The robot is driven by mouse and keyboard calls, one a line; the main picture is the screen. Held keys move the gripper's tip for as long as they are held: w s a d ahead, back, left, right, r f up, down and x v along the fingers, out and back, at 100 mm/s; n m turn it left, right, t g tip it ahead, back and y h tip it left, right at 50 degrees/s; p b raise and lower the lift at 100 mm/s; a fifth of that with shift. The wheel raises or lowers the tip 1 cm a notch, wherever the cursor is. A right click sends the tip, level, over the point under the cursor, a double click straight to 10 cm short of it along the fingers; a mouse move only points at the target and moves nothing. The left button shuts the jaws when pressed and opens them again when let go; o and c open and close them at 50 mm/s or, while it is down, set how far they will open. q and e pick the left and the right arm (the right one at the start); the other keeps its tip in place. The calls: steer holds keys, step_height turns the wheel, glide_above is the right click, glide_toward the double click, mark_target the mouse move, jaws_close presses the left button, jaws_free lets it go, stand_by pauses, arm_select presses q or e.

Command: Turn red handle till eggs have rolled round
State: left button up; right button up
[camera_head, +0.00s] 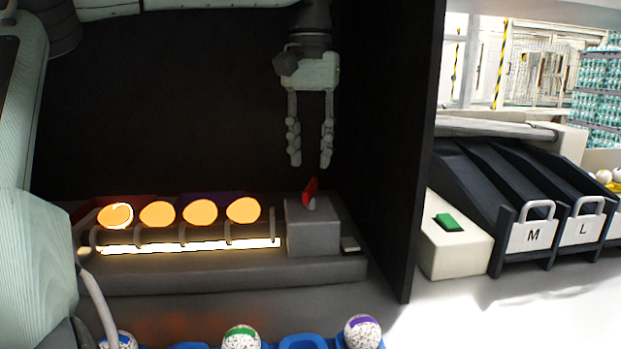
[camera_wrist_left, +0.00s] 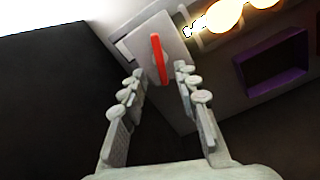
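The red handle (camera_head: 310,191) stands on a grey block (camera_head: 313,226) at the right end of the egg-candling unit. Several glowing orange eggs (camera_head: 200,213) sit in a row on the lit rollers to its left. My left gripper (camera_head: 311,164) hangs just above the handle, fingers pointing down, open and empty. In the left wrist view the red handle (camera_wrist_left: 158,58) lies between and beyond the tips of the open fingers (camera_wrist_left: 160,85), apart from them. My right gripper is not in view.
A dark wall (camera_head: 390,150) stands right of the unit. Speckled eggs sit in a blue tray (camera_head: 303,342) at the front. Right of the wall are a green button (camera_head: 448,222) and black chutes marked M and L (camera_head: 533,236).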

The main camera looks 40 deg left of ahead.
mark_target(310, 184)
arm_select(q)
step_height(310, 184, down, 5)
steer(key=shift+f, duration=0.15)
jaws_close()
stand_by(0.4)
